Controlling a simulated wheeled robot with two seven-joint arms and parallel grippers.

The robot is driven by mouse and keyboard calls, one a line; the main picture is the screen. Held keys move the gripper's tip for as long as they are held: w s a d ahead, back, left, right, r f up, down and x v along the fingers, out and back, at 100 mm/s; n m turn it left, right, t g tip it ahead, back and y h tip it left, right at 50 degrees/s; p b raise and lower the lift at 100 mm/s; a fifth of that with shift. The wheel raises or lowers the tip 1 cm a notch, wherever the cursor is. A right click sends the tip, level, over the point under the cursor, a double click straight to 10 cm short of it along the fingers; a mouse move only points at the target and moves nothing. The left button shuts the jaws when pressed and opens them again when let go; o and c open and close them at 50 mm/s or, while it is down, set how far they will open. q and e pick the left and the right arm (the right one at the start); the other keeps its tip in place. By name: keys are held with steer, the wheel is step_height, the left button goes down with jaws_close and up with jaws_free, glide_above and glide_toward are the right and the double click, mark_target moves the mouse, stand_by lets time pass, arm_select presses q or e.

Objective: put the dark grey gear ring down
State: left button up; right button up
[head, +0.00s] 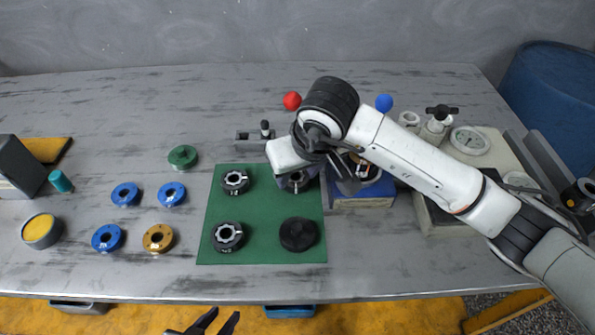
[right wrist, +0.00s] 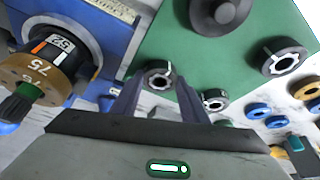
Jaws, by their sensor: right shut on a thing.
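My right gripper (head: 296,172) reaches in from the right over the back right corner of the green mat (head: 264,212). It is shut on a dark grey gear ring (head: 297,184), which the arm partly hides. In the right wrist view the gear ring (right wrist: 158,76) sits between the fingertips, at the mat's corner. I cannot tell whether it touches the mat. Two similar dark rings with lighter notched centres, one at the back left (head: 235,181) and one at the front left (head: 228,237), lie on the mat. My left gripper (head: 217,321) is open and empty at the bottom edge.
A black round cover (head: 298,234) lies on the mat's front right. Blue rings (head: 125,194) and a brass ring (head: 158,238) lie left.

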steer(key=o, duration=1.3)
steer(key=shift+f, duration=0.15)
steer(key=shift+r+p, duration=0.3)
steer(key=shift+p, duration=0.05)
steer(key=v, duration=1.2)
steer(key=shift+s+f, duration=0.1)
